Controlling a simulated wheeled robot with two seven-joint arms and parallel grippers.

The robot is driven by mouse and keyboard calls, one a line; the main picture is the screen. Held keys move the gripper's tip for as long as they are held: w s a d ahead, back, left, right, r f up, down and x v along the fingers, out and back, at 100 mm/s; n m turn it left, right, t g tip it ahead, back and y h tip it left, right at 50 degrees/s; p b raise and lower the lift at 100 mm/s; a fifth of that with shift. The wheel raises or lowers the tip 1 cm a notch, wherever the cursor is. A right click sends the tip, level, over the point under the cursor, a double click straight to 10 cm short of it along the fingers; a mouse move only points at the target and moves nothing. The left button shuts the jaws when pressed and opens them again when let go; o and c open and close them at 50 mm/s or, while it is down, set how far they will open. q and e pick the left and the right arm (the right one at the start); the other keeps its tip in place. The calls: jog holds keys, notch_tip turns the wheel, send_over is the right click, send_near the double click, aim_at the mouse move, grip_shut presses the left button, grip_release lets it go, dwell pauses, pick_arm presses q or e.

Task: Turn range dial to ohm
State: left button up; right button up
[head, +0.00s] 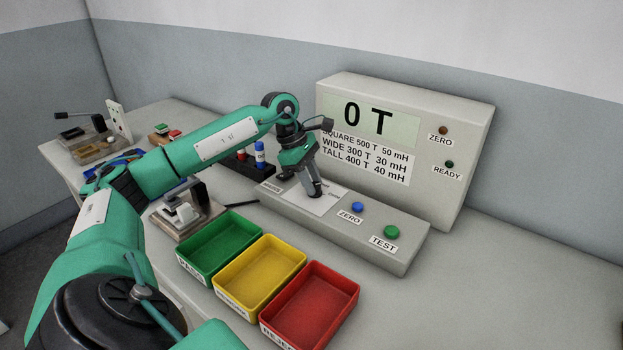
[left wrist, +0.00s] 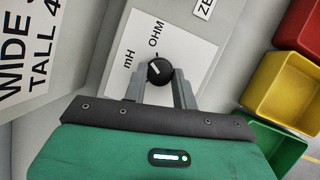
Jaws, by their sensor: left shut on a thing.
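The range dial (left wrist: 160,72) is a round black knob with a white pointer line, on a white plate (left wrist: 188,50) marked mH and OHM. In the left wrist view its pointer line lies toward the mH side rather than straight at OHM. My left gripper (head: 314,191) reaches down onto the panel, with one finger on each side of the knob, and is shut on it. In the head view the gripper hides the knob. The meter display (head: 370,118) reads 0 T. My right gripper is not in view.
Right of the dial are a blue ZERO button (head: 357,207) and a green TEST button (head: 391,231). Green (head: 183,262), yellow (head: 217,289) and red (head: 352,296) trays stand in front. A fixture (head: 186,216) and small bottles (head: 260,154) are left of the panel.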

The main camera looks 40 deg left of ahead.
pick_arm(q)
jog(key=m+g, duration=0.1)
jog(key=m, duration=0.1)
jog(key=shift+w+r+m, duration=0.1)
jog(key=shift+w+m, duration=0.05)
jog(key=shift+m, duration=0.15)
jog(key=shift+m+g, duration=0.3)
jog(key=shift+m, duration=0.7)
jog(key=shift+w+m, duration=0.1)
jog(key=shift+m, duration=0.4)
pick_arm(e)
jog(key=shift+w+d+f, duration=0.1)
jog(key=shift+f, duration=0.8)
pick_arm(q)
jog(key=shift+g, duration=0.3)
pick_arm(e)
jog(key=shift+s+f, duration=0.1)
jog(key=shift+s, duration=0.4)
pick_arm(q)
jog(key=o, duration=1)
jog(key=shift+c, duration=0.2)
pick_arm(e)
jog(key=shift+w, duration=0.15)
